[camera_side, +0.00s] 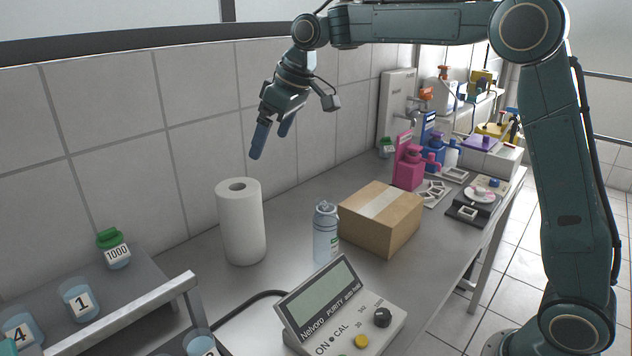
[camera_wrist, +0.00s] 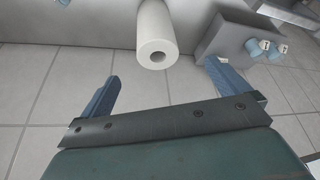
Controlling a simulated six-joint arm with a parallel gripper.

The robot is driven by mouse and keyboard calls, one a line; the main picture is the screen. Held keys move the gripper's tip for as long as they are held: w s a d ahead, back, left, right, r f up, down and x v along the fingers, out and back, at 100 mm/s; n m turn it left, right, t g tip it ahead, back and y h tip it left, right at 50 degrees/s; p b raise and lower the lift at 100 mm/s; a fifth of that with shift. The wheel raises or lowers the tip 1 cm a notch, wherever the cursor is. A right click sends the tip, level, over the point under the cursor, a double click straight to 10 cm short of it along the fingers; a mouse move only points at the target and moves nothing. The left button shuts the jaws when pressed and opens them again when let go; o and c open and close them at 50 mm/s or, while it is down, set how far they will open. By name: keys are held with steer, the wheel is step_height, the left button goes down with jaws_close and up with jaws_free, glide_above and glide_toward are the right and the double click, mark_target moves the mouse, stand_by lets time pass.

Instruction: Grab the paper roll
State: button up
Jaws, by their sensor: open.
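The paper roll (camera_side: 242,225) is white and stands upright on the grey bench, left of the middle in the side view. In the wrist view the roll (camera_wrist: 155,32) shows at the top middle, its round end with the core hole facing me. My gripper (camera_side: 270,140) is in the air, above and a little right of the roll, apart from it. Its two blue fingers are spread with nothing between them. In the wrist view the gripper (camera_wrist: 160,80) shows its fingers left and right, with the roll beyond them.
A Nelvoro meter (camera_side: 340,310) is in front. A raised shelf (camera_side: 150,305) with numbered jars is at the left. The tiled wall (camera_side: 210,150) runs behind the bench.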

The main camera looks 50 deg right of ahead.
steer(key=n, duration=0.1)
glide_toward(238, 186)
steer(key=shift+s+d+r, duration=0.15)
steer(key=shift+r, duration=0.2)
steer(key=shift+x, duration=4.3)
steer(key=shift+f, duration=0.1)
steer(key=shift+a+x, duration=0.2)
steer(key=shift+x, duration=2.3)
steer(key=shift+s, duration=0.1)
steer(key=shift+c, duration=0.2)
steer(key=c, duration=1.1)
